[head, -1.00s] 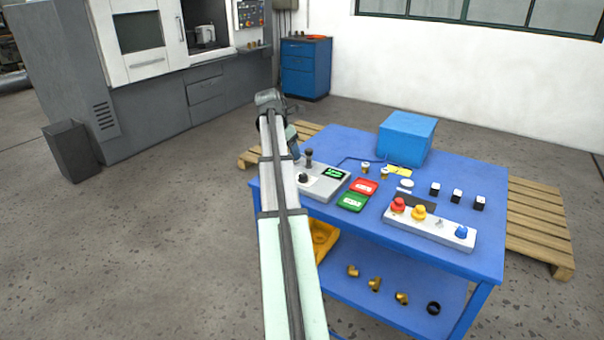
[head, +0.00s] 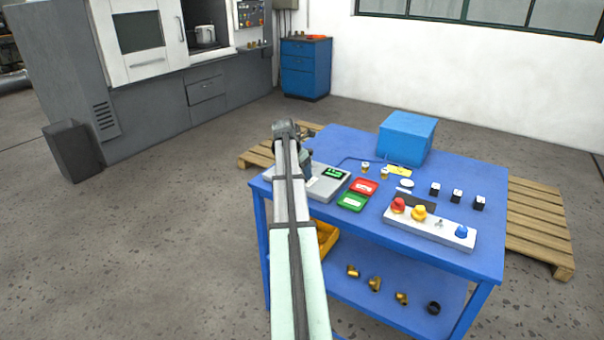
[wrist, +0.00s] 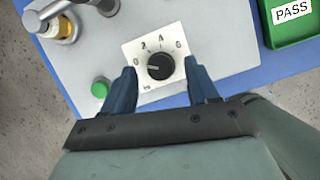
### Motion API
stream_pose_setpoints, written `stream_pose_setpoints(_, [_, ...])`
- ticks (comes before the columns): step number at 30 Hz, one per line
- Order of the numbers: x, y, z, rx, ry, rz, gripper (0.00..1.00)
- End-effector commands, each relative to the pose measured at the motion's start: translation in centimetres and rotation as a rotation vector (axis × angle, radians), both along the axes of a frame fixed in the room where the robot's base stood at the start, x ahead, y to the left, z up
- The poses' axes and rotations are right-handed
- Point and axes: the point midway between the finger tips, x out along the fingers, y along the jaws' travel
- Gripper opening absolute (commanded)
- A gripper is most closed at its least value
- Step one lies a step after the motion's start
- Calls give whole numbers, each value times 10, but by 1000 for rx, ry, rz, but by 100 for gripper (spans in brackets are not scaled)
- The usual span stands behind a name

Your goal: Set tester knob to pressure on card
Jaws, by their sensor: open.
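The tester (head: 327,186) is a light grey box with a green-lit display (head: 335,173) at the left end of the blue table. Its black knob (wrist: 160,66) sits on a white dial plate marked 0, 2, 4, 6 in the wrist view. The knob's pale pointer line faces left, near 0. My gripper (wrist: 159,67) is open, one blue finger on each side of the knob, with gaps on both sides. I cannot tell its height above the plate. My arm hides the knob in the head view. A yellow card (head: 398,170) lies by the blue box; its writing is unreadable.
A green button (wrist: 100,89) and a metal fitting (wrist: 62,27) are beside the dial. Green (head: 352,202) and red (head: 364,187) trays lie right of the tester. A button panel (head: 430,227) and blue box (head: 406,138) stand farther right.

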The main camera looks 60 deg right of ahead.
Motion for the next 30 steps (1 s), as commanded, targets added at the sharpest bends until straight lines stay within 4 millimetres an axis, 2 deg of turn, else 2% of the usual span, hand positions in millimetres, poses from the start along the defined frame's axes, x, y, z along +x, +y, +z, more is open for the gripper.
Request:
stream_pose_setpoints(6, [-1, -5, -13, 1, 1, 0, 59])
stream_pose_setpoints(16, [-1, -5, -14, 0, 0, 0, 58])
stream_pose_setpoints(30, [-1, -5, -14, 1, 0, 0, 13])
